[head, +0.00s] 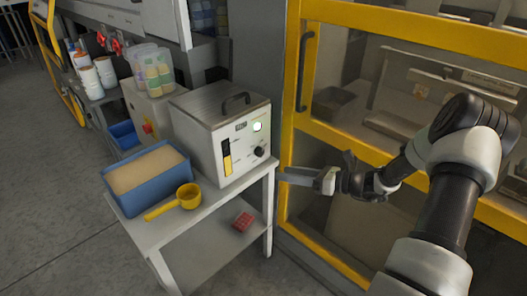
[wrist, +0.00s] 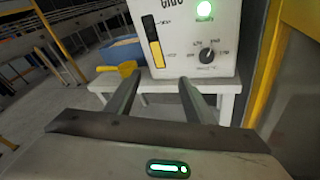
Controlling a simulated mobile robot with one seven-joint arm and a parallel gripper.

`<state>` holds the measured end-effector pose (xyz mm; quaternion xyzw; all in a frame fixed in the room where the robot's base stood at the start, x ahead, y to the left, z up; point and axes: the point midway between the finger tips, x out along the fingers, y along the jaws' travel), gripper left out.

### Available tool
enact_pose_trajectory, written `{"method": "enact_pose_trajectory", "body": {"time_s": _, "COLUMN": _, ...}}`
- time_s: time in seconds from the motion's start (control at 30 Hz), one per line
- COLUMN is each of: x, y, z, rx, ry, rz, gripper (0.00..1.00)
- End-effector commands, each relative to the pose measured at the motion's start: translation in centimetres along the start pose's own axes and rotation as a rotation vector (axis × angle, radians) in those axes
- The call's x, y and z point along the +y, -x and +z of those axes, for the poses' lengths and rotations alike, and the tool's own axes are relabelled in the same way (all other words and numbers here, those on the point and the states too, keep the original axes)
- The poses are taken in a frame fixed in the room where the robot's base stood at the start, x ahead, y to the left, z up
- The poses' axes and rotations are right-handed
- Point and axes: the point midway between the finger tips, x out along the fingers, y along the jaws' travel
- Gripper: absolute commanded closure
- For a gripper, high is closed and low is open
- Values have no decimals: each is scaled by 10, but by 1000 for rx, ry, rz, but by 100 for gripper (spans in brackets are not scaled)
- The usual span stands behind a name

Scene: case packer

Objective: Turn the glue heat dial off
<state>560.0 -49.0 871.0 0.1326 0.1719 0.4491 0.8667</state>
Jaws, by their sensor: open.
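The glue unit (head: 200,140) is a light grey box with a top handle, standing on a small white table. Its black glue heat dial (head: 260,151) is low on the right of the front panel. In the wrist view the dial (wrist: 207,56) has printed marks around it, and its pointer seems to point up and slightly right. A round green lamp (wrist: 205,4) glows above it. My gripper (head: 284,177) is open and empty, in front of the panel to the dial's lower right. In the wrist view its two fingers (wrist: 160,80) reach toward the panel, apart from the dial.
A blue bin of tan granules (head: 112,193) and a yellow scoop (head: 188,196) stand on the white table (head: 228,198). A red object (head: 243,221) lies on its lower shelf. A yellow-framed machine door (head: 297,100) stands close on the right.

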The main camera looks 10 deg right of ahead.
Motion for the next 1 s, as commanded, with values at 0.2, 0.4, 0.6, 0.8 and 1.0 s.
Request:
{"method": "enact_pose_trajectory", "body": {"time_s": 0.2, "x": -65, "y": 29, "z": -24, "rx": -260, "ry": -288, "rz": -135, "gripper": 51}}
{"method": "enact_pose_trajectory", "body": {"time_s": 0.4, "x": -80, "y": 28, "z": -27, "rx": -318, "ry": -346, "rz": -161, "gripper": 51}}
{"method": "enact_pose_trajectory", "body": {"time_s": 0.6, "x": -85, "y": -6, "z": -18, "rx": -314, "ry": -344, "rz": -157, "gripper": 51}}
{"method": "enact_pose_trajectory", "body": {"time_s": 0.8, "x": -94, "y": -48, "z": -6, "rx": -313, "ry": -343, "rz": -157, "gripper": 51}}
{"method": "enact_pose_trajectory", "body": {"time_s": 1.0, "x": -103, "y": -88, "z": 5, "rx": -312, "ry": -342, "rz": -157, "gripper": 51}}
